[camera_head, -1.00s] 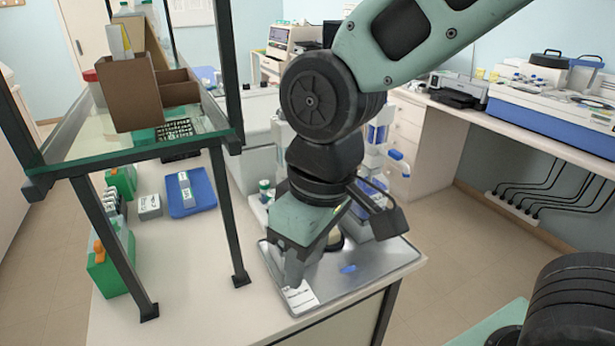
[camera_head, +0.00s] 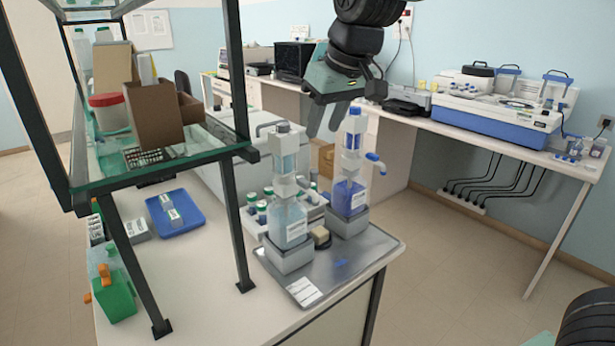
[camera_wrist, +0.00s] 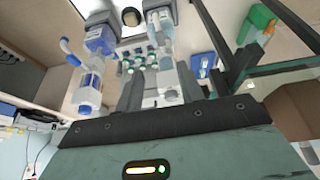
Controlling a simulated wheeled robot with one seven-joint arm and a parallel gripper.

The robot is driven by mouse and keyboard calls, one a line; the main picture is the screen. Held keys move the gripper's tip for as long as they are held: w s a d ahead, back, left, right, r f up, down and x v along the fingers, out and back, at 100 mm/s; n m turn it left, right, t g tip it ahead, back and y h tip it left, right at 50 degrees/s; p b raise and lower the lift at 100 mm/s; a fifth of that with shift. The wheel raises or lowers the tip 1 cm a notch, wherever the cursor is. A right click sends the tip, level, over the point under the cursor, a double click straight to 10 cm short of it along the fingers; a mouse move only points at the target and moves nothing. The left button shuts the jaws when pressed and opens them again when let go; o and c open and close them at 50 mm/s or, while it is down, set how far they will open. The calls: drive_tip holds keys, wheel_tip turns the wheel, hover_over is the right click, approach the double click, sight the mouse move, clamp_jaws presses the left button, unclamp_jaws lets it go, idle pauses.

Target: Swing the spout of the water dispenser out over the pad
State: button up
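Two bottle-top dispensers stand in grey holders on a metal tray (camera_head: 365,262). The left one, with pale clear-blue liquid and a grey cap, looks like the water dispenser (camera_head: 289,222); its grey spout (camera_head: 265,127) points left, away from the tray's front. The right dispenser (camera_head: 350,190) has darker blue liquid, a blue cap and a blue-tipped spout pointing right. My gripper (camera_head: 326,130) is raised behind and above the dispensers, empty. In the wrist view its fingers (camera_wrist: 160,90) are apart.
A glass shelf on dark posts (camera_head: 240,190) stands left of the tray, holding a cardboard box (camera_head: 155,112). Green-capped bottles (camera_head: 262,210) stand behind the left dispenser. A blue tray (camera_head: 176,215) lies on the left bench. The tray's front is mostly clear.

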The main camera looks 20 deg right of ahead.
sight(304, 181)
drive_tip(key=p+x, duration=0.2)
drive_tip(key=x, duration=1.3)
clamp_jaws()
